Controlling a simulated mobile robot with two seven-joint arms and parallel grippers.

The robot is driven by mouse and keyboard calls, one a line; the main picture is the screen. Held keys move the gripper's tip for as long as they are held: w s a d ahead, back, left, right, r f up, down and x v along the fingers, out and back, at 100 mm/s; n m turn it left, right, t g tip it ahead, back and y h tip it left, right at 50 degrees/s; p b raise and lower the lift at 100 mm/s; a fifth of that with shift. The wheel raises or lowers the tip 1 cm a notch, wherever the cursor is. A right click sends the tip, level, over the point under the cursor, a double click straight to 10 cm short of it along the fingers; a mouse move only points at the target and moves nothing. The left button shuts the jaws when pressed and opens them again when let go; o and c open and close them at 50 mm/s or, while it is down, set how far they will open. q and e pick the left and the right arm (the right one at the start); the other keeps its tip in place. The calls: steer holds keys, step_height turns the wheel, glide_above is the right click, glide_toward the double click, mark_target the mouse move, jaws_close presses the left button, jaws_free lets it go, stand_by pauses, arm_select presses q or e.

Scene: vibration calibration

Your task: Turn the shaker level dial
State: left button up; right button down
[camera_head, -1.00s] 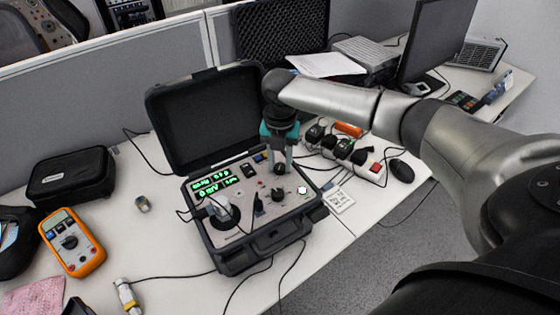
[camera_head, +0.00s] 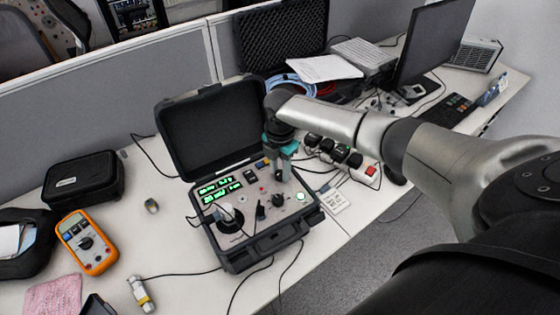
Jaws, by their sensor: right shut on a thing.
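An open black case (camera_head: 283,236) on the desk holds a grey control panel (camera_head: 244,206) with green displays (camera_head: 217,188), knobs and a white cylinder on a black round base (camera_head: 229,216). My right gripper (camera_head: 283,176), with teal parts, points down at the panel's upper right. It is shut on what looks like the shaker level dial, which the fingers mostly hide. A black knob (camera_head: 277,200) and a lit white button (camera_head: 300,197) sit nearer the front, clear of the fingers. My left gripper is not in view.
A power strip (camera_head: 345,157) with plugs lies right of the case. Cables run in front of the case. A monitor (camera_head: 431,40) stands at the back right.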

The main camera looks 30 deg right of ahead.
steer(key=m+p, duration=0.1)
steer(key=m, duration=0.1)
steer(key=m+p, duration=0.2)
steer(key=shift+r+m, duration=0.2)
steer(key=shift+m, duration=0.2)
steer(key=m+p, duration=0.3)
steer(key=m, duration=0.2)
steer(key=m+p, duration=0.2)
steer(key=m, duration=0.3)
steer(key=shift+f+m, duration=0.1)
steer(key=shift+m, duration=0.3)
steer(key=shift+m+p, duration=0.7)
steer(key=shift+m, duration=1.8)
steer(key=shift+d, duration=0.1)
steer(key=c, duration=0.5)
jaws_free()
